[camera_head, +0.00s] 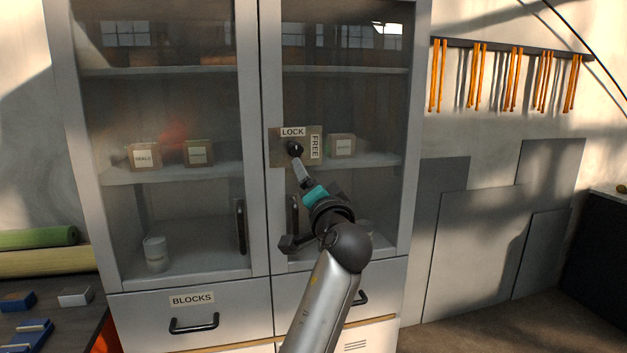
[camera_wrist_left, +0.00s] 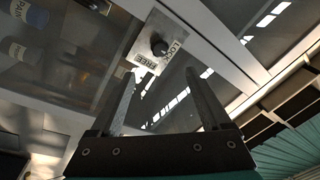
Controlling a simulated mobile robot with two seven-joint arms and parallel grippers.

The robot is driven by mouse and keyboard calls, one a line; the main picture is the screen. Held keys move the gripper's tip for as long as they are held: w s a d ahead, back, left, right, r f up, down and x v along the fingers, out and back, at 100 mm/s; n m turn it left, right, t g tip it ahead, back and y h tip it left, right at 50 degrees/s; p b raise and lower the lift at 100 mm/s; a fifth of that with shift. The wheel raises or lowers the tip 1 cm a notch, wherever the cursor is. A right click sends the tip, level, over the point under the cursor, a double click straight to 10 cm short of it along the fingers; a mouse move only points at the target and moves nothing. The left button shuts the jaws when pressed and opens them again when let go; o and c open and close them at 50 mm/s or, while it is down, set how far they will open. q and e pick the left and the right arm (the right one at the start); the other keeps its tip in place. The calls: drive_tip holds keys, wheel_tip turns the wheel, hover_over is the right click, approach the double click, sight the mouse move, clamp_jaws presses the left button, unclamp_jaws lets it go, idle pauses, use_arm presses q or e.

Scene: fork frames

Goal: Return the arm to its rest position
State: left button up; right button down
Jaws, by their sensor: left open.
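My left gripper (camera_head: 299,168) is raised in front of the right glass door, its fingers pointing at a latch plate (camera_head: 280,158). The plate reads LOCK at the top and FREE at the right. A dark round knob (camera_head: 295,149) sits on it, just past the fingertips in the head view. In the left wrist view the gripper (camera_wrist_left: 160,78) is open with nothing between its fingers, and the knob (camera_wrist_left: 158,48) lies beyond the tips. The exact gap to it and the way the knob is turned cannot be told. My right gripper is not in view.
The cabinet (camera_head: 262,120) is closed, with small boxes on its shelves. Door handles (camera_head: 241,227) and a BLOCKS drawer (camera_head: 195,312) are near the arm. A bench with blocks (camera_head: 75,296) is at the left. Panels (camera_head: 480,245) lean on the right wall.

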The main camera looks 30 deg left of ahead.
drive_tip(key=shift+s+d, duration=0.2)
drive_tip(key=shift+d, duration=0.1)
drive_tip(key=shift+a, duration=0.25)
